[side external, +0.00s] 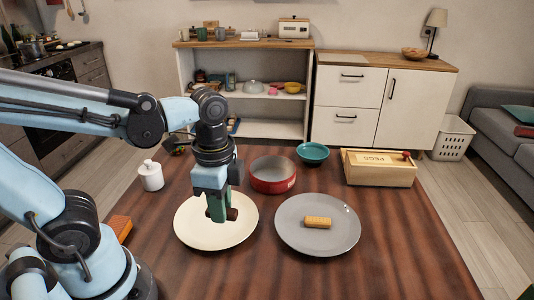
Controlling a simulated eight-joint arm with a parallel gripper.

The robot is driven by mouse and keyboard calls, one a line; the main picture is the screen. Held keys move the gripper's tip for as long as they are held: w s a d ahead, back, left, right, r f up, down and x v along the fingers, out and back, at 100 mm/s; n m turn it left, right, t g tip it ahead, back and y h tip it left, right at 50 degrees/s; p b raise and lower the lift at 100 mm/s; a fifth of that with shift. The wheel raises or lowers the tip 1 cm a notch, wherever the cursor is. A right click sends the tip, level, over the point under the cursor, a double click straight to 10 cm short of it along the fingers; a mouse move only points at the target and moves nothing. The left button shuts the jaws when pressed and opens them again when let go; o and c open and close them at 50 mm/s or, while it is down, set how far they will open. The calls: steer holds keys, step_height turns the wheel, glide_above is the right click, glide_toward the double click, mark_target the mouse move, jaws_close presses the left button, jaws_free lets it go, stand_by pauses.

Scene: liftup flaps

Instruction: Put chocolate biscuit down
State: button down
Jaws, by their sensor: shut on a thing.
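My gripper (218,212) points down over the cream plate (190,228) at the front left of the table. It is shut on a small dark brown piece, the chocolate biscuit (233,213), which shows at the right of the fingers. The fingers hide most of the biscuit. I cannot tell whether it touches the plate. A golden-brown biscuit (317,222) lies on the grey plate (318,242) to the right.
A red pan (273,187), a teal bowl (312,153) and a wooden box (380,176) stand behind the plates. A white lidded jar (151,176) is at the left. The table (400,255) is bare at front right.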

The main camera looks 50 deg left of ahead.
steer(key=w+a+f, duration=0.1)
steer(key=a, duration=0.2)
steer(key=w+a+f, duration=0.1)
steer(key=a+f, duration=0.3)
steer(key=a, duration=0.1)
steer(key=shift+w+a+f, duration=0.25)
steer(key=shift+w+a, duration=0.1)
steer(key=shift+w, duration=0.05)
steer(key=shift+f, duration=2)
steer(key=shift+f, duration=0.1)
steer(key=c, duration=0.9)
jaws_free()
steer(key=shift+c, duration=0.2)
step_height(320, 180, up, 12)
steer(key=w+d+n+t, duration=0.3)
steer(key=d+n+t, duration=0.3)
steer(key=n, duration=0.4)
steer(key=shift+r+t, duration=0.4)
steer(key=shift+t, duration=0.2)
